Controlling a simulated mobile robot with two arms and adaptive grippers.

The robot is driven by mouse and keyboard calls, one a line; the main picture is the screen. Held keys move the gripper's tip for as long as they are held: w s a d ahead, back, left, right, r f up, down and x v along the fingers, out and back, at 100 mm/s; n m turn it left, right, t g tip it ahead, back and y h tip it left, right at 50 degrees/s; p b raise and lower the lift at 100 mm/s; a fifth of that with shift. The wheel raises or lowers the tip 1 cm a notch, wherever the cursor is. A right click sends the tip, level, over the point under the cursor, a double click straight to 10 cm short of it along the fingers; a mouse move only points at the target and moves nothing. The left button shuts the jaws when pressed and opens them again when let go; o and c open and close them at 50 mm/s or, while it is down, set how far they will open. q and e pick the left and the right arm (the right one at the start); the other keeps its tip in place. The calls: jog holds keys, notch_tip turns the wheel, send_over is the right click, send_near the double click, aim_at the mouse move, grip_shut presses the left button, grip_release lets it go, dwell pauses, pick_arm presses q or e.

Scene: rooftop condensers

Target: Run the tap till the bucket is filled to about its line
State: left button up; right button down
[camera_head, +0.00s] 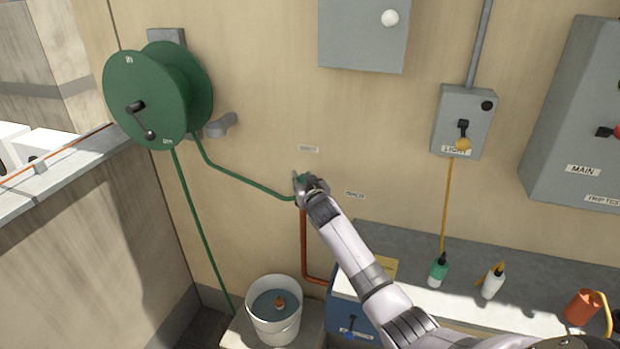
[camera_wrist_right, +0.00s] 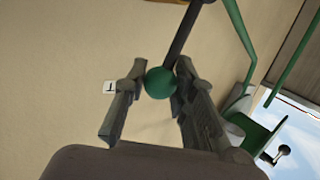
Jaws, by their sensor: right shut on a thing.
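The tap's green ball knob (camera_wrist_right: 160,82) on a dark lever (camera_wrist_right: 182,35) sits between the two fingers of my right gripper (camera_wrist_right: 158,84), which is shut on it. In the head view my right gripper (camera_head: 302,181) is at the wall, where the green hose meets a copper pipe (camera_head: 303,240); it covers most of the tap. The white bucket (camera_head: 274,328) stands upright below and to the left. It holds grey-blue water (camera_head: 264,303) with a small orange object (camera_head: 280,303) in it. I cannot make out a fill line. My left gripper is not in view.
The bucket stands on a grey block (camera_head: 238,332). A bench (camera_head: 390,238) at right carries bottles (camera_head: 438,272) and an orange container (camera_head: 582,307). Grey electrical boxes (camera_head: 463,120) hang above.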

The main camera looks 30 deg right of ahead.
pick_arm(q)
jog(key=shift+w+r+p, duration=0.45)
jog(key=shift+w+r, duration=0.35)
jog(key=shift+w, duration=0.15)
pick_arm(e)
jog(key=shift+w+a+r+n+g, duration=0.1)
jog(key=shift+w+a+n+g, duration=0.4)
jog(key=shift+n, duration=0.1)
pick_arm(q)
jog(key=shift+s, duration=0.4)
pick_arm(e)
jog(key=c, duration=1.3)
grip_release()
jog(key=shift+w, duration=0.1)
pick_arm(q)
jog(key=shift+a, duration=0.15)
pick_arm(e)
jog(key=v, duration=1.2)
